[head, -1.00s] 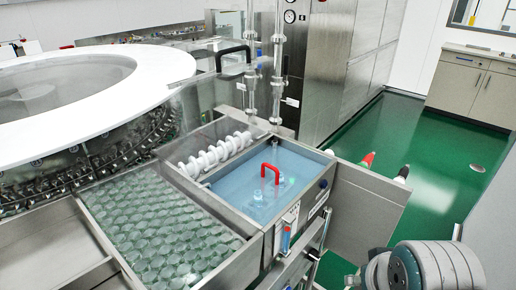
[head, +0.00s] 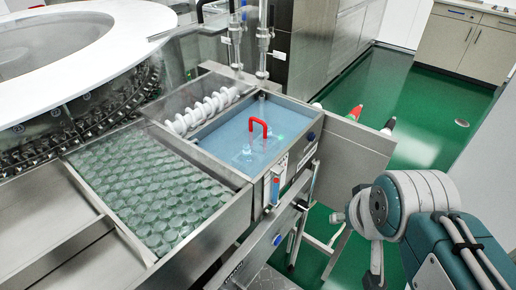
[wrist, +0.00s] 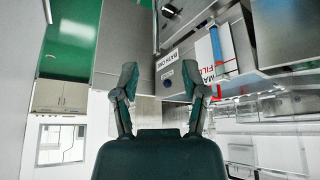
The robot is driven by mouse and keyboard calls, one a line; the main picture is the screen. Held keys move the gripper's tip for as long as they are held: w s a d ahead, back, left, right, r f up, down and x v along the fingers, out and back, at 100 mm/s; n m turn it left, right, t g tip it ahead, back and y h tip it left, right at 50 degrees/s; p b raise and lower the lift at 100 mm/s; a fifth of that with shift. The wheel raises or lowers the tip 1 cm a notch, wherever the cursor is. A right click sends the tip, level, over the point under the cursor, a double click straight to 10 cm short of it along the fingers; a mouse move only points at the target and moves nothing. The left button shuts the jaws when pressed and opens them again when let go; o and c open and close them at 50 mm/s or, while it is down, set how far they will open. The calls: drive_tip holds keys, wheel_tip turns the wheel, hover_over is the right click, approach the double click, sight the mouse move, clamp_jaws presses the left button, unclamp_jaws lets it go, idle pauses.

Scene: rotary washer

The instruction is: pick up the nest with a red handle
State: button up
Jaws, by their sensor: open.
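The red handle (head: 258,127) stands up as an arch from the blue water bath (head: 215,139) in the head view. Below it a clear piece, likely the nest (head: 244,158), shows faintly; its outline is hard to tell. In the wrist view, my gripper (wrist: 160,78) is open and empty, its two fingers spread apart. The red handle is not seen in the wrist view. In the head view my arm is at the lower right, apart from the bath.
A tray of glass vials (head: 150,190) lies left of the bath, with a white spiral screw (head: 200,112) behind. A metal side panel (head: 345,150) and rails stand between my arm and the bath. Green floor (head: 420,90) is open at the right.

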drive_tip(key=shift+g, duration=0.5)
drive_tip(key=w+a+r, duration=0.1)
drive_tip(key=w+a, duration=0.2)
drive_tip(key=w, duration=0.4)
drive_tip(key=w+a+r, duration=0.2)
drive_tip(key=w+a, duration=0.1)
drive_tip(key=w, duration=0.4)
drive_tip(key=w+a+r, duration=0.1)
drive_tip(key=w+a, duration=0.3)
drive_tip(key=w, duration=0.3)
drive_tip(key=shift+r, duration=0.25)
approach(264, 131)
drive_tip(key=x, duration=1.1)
drive_tip(key=shift+f, duration=0.3)
clamp_jaws()
